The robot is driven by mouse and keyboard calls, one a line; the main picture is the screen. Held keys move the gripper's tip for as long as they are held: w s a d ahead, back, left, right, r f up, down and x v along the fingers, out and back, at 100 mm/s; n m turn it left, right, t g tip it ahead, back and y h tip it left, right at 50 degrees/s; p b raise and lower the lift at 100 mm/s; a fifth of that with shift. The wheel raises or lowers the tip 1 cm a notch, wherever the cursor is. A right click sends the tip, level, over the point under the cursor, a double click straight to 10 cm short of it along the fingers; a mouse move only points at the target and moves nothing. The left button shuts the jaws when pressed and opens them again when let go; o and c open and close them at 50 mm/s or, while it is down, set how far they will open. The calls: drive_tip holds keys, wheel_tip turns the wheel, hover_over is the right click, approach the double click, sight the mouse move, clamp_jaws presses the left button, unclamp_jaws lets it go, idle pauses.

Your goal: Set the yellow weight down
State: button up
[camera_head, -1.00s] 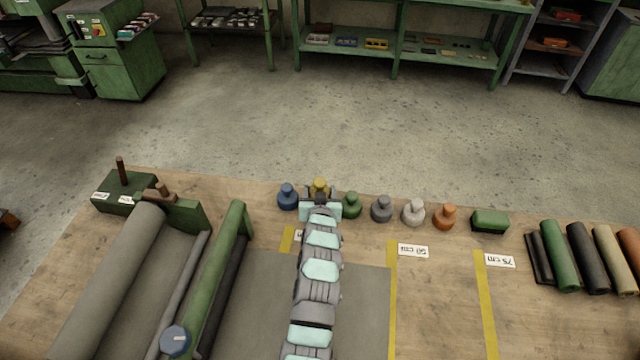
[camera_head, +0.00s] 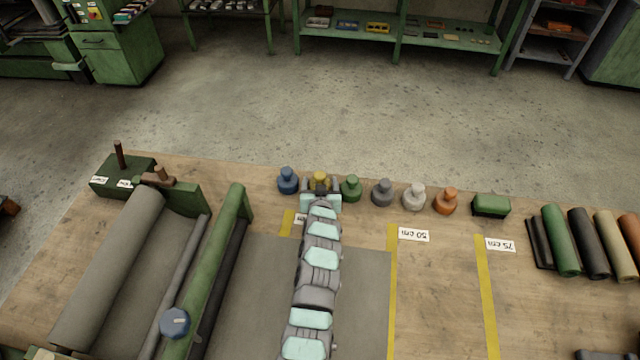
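The yellow weight (camera_head: 319,178) stands out at the far edge of the wooden table, in the row between the blue weight (camera_head: 287,181) and the green weight (camera_head: 350,189). My gripper (camera_head: 320,186) is at the yellow weight, with a finger on either side of it. I cannot tell whether the fingers press on it or stand slightly apart. The gripper hides the lower part of the weight, so its contact with the table does not show.
Right of the green weight stand a dark grey weight (camera_head: 382,192), a pale weight (camera_head: 414,197), an orange weight (camera_head: 446,201) and a green block (camera_head: 491,205). Sheet rolls (camera_head: 562,241) lie at the right. A green roller frame (camera_head: 205,275) stands at left. Bare wood (camera_head: 440,290) lies right of the grey sheet (camera_head: 365,300).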

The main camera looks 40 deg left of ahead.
drive_tip(key=shift+s, duration=0.1)
drive_tip(key=shift+s+d+r, duration=0.25)
drive_tip(key=shift+d+r, duration=0.05)
drive_tip(key=shift+d, duration=0.05)
drive_tip(key=p+v, duration=0.1)
drive_tip(key=v, duration=1)
